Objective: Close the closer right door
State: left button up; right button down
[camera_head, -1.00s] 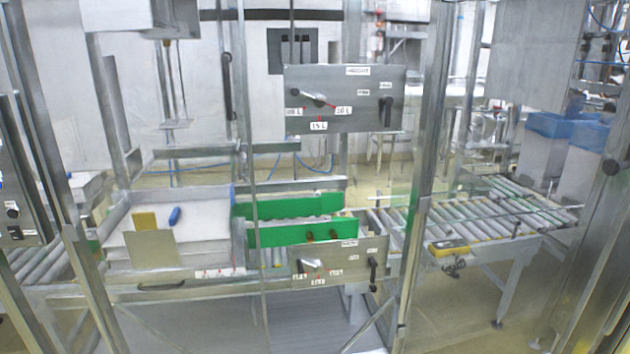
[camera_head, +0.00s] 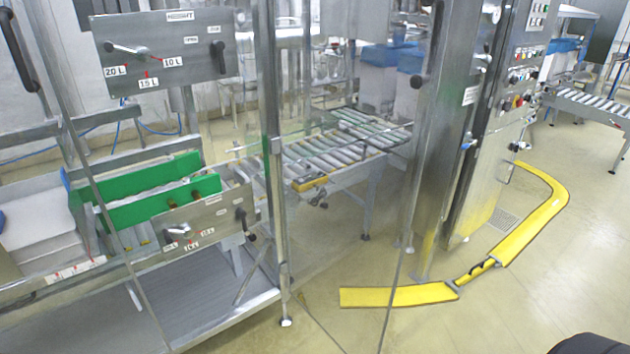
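The machine has clear doors in thin metal frames. A see-through panel (camera_head: 345,235), seemingly the closer right door, spans from the metal post (camera_head: 276,200) to a thin slanting edge on its right. Its lower edge runs from the post's foot toward me, so it looks swung outward. I cannot tell its exact angle, and its top is out of view. A dark handle (camera_head: 18,50) shows on a frame at the upper left. Neither of my grippers is in view.
A roller conveyor (camera_head: 310,160) lies behind the panel. A control cabinet (camera_head: 500,120) stands to the right. Yellow floor strips (camera_head: 400,296) curve around its front. The floor right of them is clear. Inside at left are green guides (camera_head: 150,205) and height plates (camera_head: 165,50).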

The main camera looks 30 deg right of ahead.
aim_at(442, 14)
jog(key=l+u, duration=0.45)
jog(key=l, duration=1.7)
jog(key=i+l+u, duration=0.2)
jog(key=l, duration=0.6)
jog(key=l+u, duration=0.2)
jog(key=l, duration=0.55)
jog(key=k, duration=0.05)
